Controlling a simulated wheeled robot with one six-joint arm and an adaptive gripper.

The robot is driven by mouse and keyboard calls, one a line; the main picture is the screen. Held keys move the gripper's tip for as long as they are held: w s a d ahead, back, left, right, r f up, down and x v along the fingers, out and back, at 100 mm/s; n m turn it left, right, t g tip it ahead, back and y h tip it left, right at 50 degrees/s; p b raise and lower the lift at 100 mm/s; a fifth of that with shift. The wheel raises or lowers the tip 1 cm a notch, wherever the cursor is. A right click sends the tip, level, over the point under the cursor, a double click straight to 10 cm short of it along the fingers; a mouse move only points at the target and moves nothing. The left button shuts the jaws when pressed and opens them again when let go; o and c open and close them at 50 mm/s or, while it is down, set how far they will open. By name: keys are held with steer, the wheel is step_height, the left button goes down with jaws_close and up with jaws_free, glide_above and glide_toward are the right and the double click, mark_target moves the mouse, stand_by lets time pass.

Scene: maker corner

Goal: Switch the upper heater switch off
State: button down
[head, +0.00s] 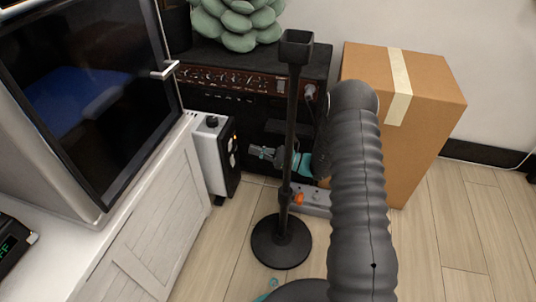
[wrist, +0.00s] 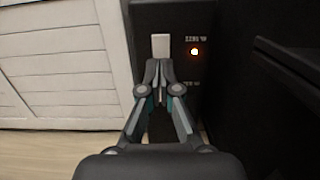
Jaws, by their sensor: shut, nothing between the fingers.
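The heater (head: 210,160) is a narrow box with a pale side, a black front and a knob on top. It stands beside the white cabinet, and its front carries small orange lights. In the wrist view, a pale switch (wrist: 161,45) sits on the dark front (wrist: 181,18), left of a lit orange lamp (wrist: 194,51). My gripper (head: 252,152) is shut and empty in front of the heater. In the wrist view, its fingertips (wrist: 158,66) lie just below the pale switch; I cannot tell if they touch it. The fingers hide the panel below.
A black stand (head: 282,240) with a round base rises in front of the amplifier (head: 240,80), near my gripper. The white cabinet (head: 150,225) is left of the heater. A cardboard box (head: 435,85) stands at the right. Wooden floor is open at the lower right.

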mark_target(231, 143)
steer(key=shift+x, duration=3.15)
steer(key=shift+d+r, duration=0.1)
